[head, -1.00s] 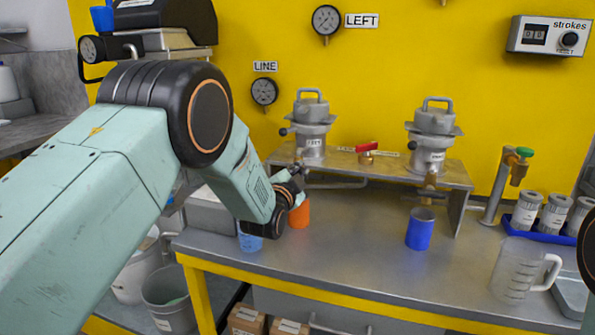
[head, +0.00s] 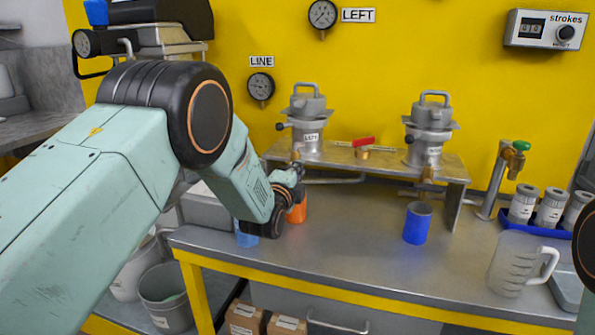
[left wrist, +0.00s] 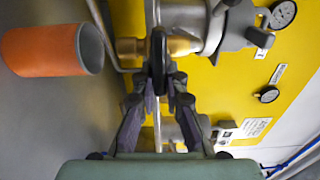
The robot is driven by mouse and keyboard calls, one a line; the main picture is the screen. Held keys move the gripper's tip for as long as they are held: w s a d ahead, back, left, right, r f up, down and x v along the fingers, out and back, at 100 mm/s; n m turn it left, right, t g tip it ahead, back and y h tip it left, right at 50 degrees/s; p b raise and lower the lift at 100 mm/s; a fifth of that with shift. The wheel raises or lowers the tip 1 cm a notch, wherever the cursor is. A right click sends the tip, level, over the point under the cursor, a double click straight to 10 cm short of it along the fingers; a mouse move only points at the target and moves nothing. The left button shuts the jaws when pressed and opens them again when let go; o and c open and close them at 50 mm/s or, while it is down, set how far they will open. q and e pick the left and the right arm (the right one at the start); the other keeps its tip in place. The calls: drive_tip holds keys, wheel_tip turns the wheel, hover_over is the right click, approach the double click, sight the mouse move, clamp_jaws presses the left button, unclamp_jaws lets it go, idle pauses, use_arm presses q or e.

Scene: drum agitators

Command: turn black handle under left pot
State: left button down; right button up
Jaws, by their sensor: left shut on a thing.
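The left pot (head: 307,116), a grey metal vessel labelled LEFT, stands on the raised shelf. Under it my left gripper (head: 298,172) reaches in, with its fingertips small and partly hidden in the head view. In the left wrist view, the black handle (left wrist: 157,62) is seen edge-on at the end of a brass valve (left wrist: 183,46) below the pot. My left gripper (left wrist: 159,84) is shut on the black handle, one finger on each side. An orange cup (left wrist: 52,50) lies beside the valve in that view. My right gripper is out of view.
The orange cup (head: 297,210) stands beneath the left valve, close to my gripper. A light blue cup (head: 247,237) is partly behind my wrist. A blue cup (head: 417,224) stands under the right pot (head: 428,130). A clear jug (head: 512,265) is at the right.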

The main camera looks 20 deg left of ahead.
use_arm(q)
drive_tip(key=shift+a, duration=0.1)
idle(0.4)
drive_tip(key=c, duration=1.4)
unclamp_jaws()
drive_tip(key=shift+s, duration=0.15)
drive_tip(key=s, duration=1.1)
drive_tip(key=shift+s+a, duration=0.15)
drive_tip(key=shift+s, duration=0.25)
